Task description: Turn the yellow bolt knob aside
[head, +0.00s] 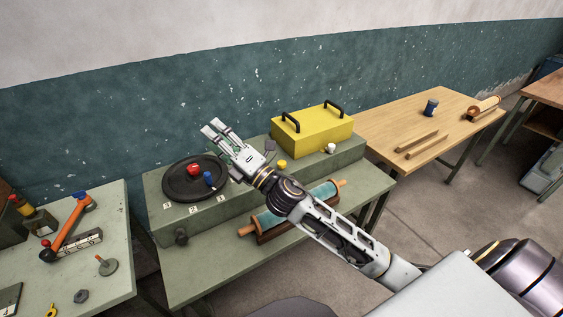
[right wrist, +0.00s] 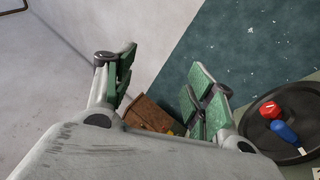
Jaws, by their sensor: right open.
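A small yellow knob (head: 282,164) sits on the green bench top in front of the yellow box (head: 318,129), just right of my right wrist. I take it for the bolt knob; its bolt cannot be made out. My right gripper (head: 212,128) is open and empty, reaching over the back of the black disc, up and left of the knob. Its spread fingers also show in the right wrist view (right wrist: 164,75), with nothing between them. The knob cannot be made out in that view. My left gripper is out of view.
The black disc (head: 177,187) carries a red knob (head: 193,169) and a blue handle (head: 209,179). A white knob (head: 331,148) is right of the yellow one. A teal roller (head: 275,217) lies below my forearm. A wooden table (head: 385,122) stands right; a cluttered green table (head: 112,245) stands left.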

